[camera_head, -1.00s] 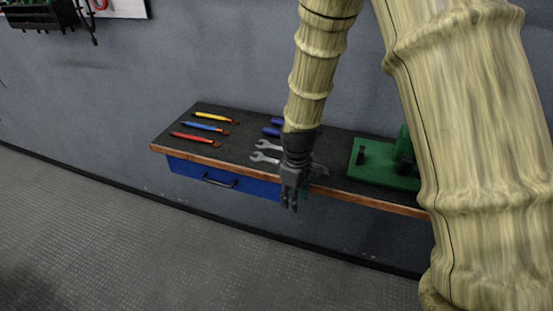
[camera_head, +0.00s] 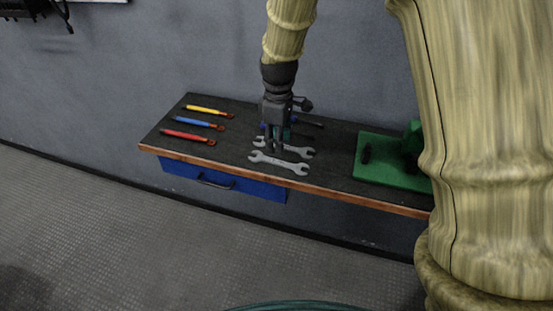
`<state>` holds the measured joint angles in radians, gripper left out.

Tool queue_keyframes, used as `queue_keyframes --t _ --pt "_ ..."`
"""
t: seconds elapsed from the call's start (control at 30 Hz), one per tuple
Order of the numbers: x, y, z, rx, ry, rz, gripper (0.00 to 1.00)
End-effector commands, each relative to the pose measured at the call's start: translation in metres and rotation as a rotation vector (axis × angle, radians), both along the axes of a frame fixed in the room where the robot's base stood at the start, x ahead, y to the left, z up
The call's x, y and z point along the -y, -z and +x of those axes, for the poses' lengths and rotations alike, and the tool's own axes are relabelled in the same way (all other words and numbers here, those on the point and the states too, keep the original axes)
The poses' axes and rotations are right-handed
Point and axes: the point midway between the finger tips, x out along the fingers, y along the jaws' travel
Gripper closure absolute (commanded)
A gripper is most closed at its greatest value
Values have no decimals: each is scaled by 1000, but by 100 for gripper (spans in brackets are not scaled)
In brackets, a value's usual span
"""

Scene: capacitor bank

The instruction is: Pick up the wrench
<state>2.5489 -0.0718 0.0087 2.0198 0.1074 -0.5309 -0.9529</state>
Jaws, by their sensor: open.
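Two silver double-ended wrenches lie side by side on the dark workbench top (camera_head: 235,148). The front wrench (camera_head: 279,163) lies near the bench's front edge and is fully in view. The rear wrench (camera_head: 298,150) lies just behind it and is partly hidden by my gripper. My gripper (camera_head: 275,150) is open and points down over the wrenches. Its fingertips appear at the rear wrench, just behind the front one. I cannot tell their exact height or whether they touch a wrench. Blue-handled screwdrivers (camera_head: 310,123) lie behind, partly covered by my gripper.
Yellow (camera_head: 205,111), blue (camera_head: 196,123) and red (camera_head: 186,135) tools lie at the bench's left. A green fixture (camera_head: 385,168) stands at the right. A blue drawer (camera_head: 240,186) with a handle is below the top. The bench meets a grey wall behind.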

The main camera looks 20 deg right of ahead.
Motion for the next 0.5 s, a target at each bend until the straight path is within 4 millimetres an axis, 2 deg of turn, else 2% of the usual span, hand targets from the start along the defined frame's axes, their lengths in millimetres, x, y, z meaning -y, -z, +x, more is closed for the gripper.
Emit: queue_keyframes --t 0.2,0.5 --pt "2 21 0 0 4 0 59" --pt "2 33 1 -1 2 1 59"
